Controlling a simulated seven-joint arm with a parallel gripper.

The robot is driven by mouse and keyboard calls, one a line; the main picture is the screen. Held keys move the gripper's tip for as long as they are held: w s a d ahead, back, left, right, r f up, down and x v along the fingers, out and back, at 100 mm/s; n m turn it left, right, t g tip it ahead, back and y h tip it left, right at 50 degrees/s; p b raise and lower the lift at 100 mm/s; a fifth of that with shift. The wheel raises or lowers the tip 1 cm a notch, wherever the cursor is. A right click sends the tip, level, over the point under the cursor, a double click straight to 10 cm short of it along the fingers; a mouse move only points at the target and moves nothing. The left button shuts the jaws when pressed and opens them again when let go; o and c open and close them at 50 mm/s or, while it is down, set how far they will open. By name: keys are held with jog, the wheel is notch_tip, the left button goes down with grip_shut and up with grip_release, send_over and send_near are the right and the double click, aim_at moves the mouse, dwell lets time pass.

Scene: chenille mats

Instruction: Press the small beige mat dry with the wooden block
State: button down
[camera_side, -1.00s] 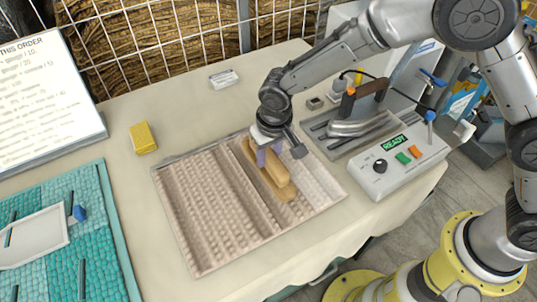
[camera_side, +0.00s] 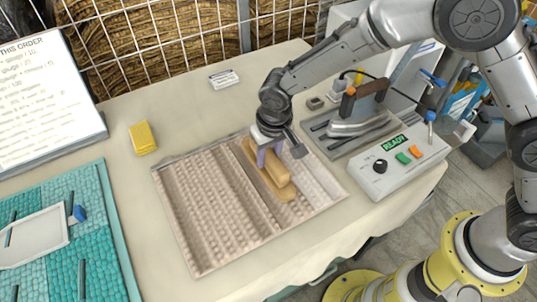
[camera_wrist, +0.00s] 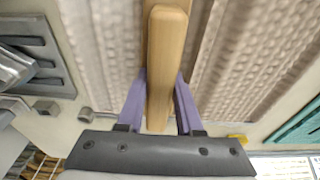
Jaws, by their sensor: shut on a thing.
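The beige mat (camera_side: 205,215) lies flat on the cloth-covered table, its nubby rows running lengthwise. Its strip right of the block looks paler than the left part. The wooden block (camera_side: 286,192), long and narrow with a raised grip on top, lies along the rows on the right half of the mat and appears to touch it. My gripper (camera_side: 267,156) is shut on the block's grip with its purple fingers. In the wrist view my gripper (camera_wrist: 160,108) has one finger on each side of the wooden block (camera_wrist: 167,55). The mat's surface under the block is hidden.
An iron (camera_side: 358,112) stands on a grey tray right of the mat, beside a control box (camera_side: 390,160) reading READY. A yellow pad (camera_side: 143,138) and a small white label (camera_side: 223,79) lie behind. A teal mat (camera_side: 110,225) is at left. Clear cloth separates the mats.

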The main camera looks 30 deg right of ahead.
jog(key=shift+s+d+f, duration=0.1)
jog(key=shift+s+f, duration=0.05)
jog(key=shift+f, duration=0.2)
jog(key=shift+r, duration=3.3)
